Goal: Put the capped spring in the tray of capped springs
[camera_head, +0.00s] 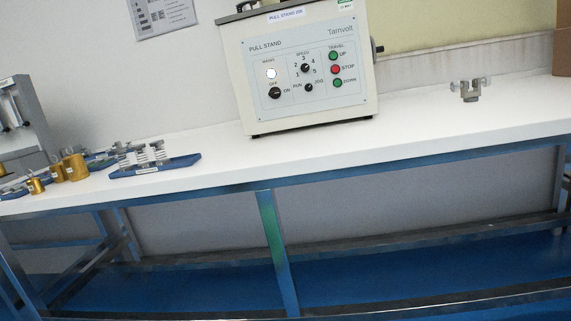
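A low blue tray (188,161) lies on the white bench at the left. Several pale, ribbed pieces with grey ends (150,154) stand in it, and they look like capped springs. I cannot make out a separate capped spring outside this tray. A small grey metal piece with knobs (469,91) stands alone on the bench at the right, and I cannot tell what it is. My gripper is not in view.
Brass-coloured cylinders (75,167) and other blue trays stand left of the tray. A grey machine (20,125) is at the far left. The pull stand (303,75) stands at the bench's back middle.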

